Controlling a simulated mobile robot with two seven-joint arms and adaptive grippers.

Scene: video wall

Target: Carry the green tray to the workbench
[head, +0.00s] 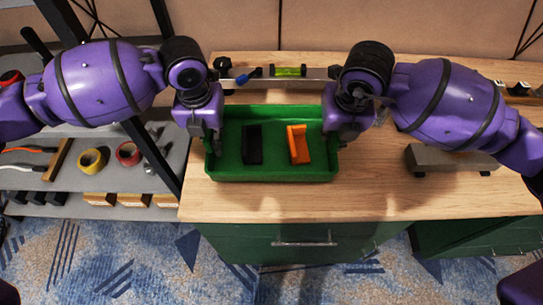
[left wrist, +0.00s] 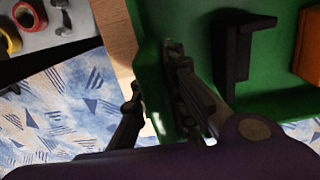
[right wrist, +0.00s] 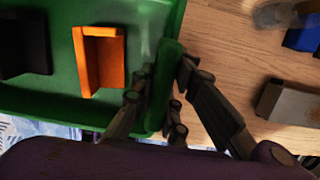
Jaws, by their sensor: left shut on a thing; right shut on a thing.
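The green tray (head: 265,176) is over the left part of the wooden workbench (head: 420,205), near its front edge. I cannot tell whether it touches the top. A black bracket-shaped piece (head: 252,145) and an orange one (head: 299,144) lie inside it. My left gripper (head: 213,143) is shut on the tray's left wall; the fingers straddle the wall in the left wrist view (left wrist: 155,95). My right gripper (head: 335,138) is shut on the right wall, which shows between its fingers in the right wrist view (right wrist: 162,95).
A level with a green vial (head: 288,71) lies behind the tray. A grey block (head: 450,160) sits to the right on the bench. A grey shelf rack (head: 60,185) with tape rolls (head: 92,160) stands at the left. The bench between tray and block is clear.

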